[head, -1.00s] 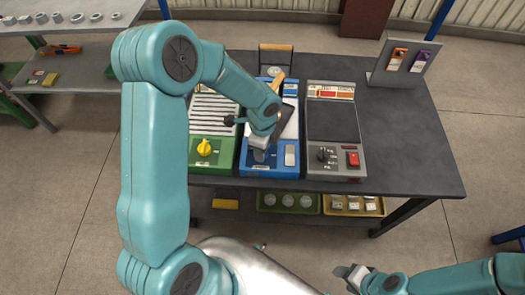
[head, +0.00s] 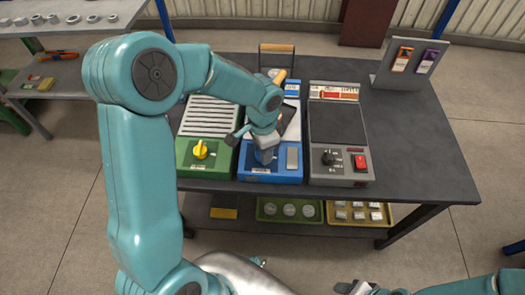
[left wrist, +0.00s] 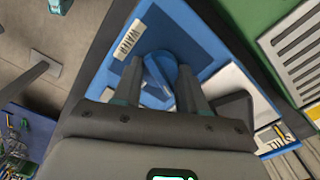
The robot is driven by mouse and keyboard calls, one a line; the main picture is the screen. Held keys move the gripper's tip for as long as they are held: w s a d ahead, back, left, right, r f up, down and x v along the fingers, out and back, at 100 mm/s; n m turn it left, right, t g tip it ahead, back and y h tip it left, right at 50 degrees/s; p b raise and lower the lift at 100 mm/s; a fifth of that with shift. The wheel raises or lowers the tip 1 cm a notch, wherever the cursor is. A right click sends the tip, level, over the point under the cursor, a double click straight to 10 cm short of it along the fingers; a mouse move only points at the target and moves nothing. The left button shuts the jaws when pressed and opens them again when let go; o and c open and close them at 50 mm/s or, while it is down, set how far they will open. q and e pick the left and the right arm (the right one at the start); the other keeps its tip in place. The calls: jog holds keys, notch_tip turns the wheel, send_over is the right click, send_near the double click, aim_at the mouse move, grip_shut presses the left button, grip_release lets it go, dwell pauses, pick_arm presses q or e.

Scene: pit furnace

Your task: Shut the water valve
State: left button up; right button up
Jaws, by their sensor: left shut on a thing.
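The blue water panel (head: 285,174) lies on the table between a green panel and a grey one. In the left wrist view its label reads WATER (left wrist: 130,39). The blue valve knob (left wrist: 160,72) stands between my left fingers, near that label. In the head view my left gripper (head: 265,154) points down over the front of the blue panel and mostly hides the knob. My left gripper (left wrist: 160,85) is shut on the knob. My right gripper (head: 352,287) is at the bottom edge, partly cut off, and its opening cannot be made out.
The green panel (head: 185,162) has a yellow knob (head: 200,149). The grey panel (head: 336,180) has a black knob (head: 328,157) and a red switch (head: 360,161). A sign stand (head: 405,75) is at the back right. The right side of the table is clear.

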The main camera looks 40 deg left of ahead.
pick_arm(q)
jog(key=shift+n, duration=0.5)
dwell(1.2)
jog(key=o, duration=1.1)
jog(key=shift+c, duration=0.2)
notch_tip(320, 180, up, 16)
jog(key=p, duration=0.1)
jog(key=shift+r+p, duration=0.15)
jog(key=shift+p, duration=0.25)
